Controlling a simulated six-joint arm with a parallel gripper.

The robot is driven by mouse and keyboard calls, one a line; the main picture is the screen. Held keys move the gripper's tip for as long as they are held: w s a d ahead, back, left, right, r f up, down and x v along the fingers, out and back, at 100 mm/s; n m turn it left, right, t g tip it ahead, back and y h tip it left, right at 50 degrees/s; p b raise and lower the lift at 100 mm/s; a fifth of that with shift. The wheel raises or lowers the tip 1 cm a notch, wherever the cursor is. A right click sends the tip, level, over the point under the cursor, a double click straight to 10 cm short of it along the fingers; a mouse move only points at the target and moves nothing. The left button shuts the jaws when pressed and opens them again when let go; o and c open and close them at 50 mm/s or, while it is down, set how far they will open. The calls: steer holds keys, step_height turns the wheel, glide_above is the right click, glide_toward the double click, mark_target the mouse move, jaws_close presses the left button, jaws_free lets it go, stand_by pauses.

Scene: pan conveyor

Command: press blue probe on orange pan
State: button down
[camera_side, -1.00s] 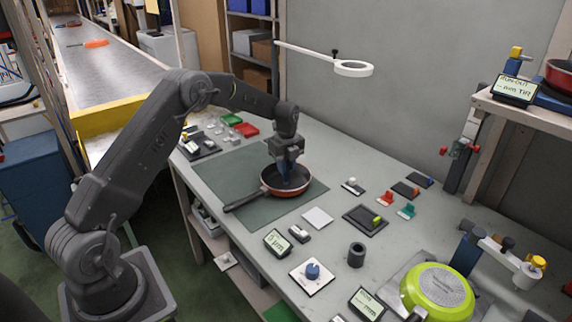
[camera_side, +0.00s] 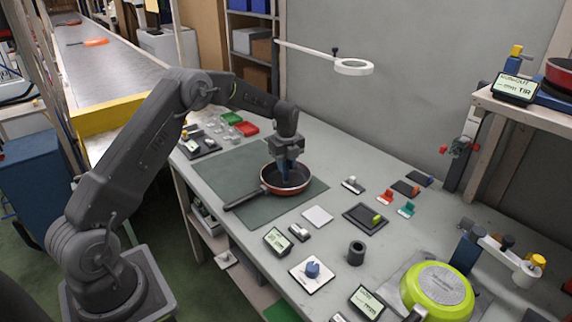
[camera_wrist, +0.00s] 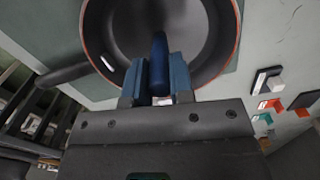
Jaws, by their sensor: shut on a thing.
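The orange pan (camera_side: 305,187), orange-red outside and dark inside, sits upright on the green mat with its handle pointing to the lower left. My gripper (camera_side: 286,167) points down over the pan's middle. It is shut on the blue probe (camera_wrist: 159,62), which stands between the fingers and reaches down into the pan. The pan (camera_wrist: 236,42) also shows in the wrist view, with the probe's tip over its inner floor. The side view does not clearly show whether the tip touches the floor.
A small display (camera_side: 277,241) and a white plate with a blue knob (camera_side: 312,268) stand in front of the mat (camera_side: 222,171). A lime-green pan (camera_side: 437,291) lies upside down at the right. Small coloured pieces stand right of the mat. A ring lamp (camera_side: 353,67) hangs behind.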

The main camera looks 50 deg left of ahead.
steer(key=shift+r, duration=3.45)
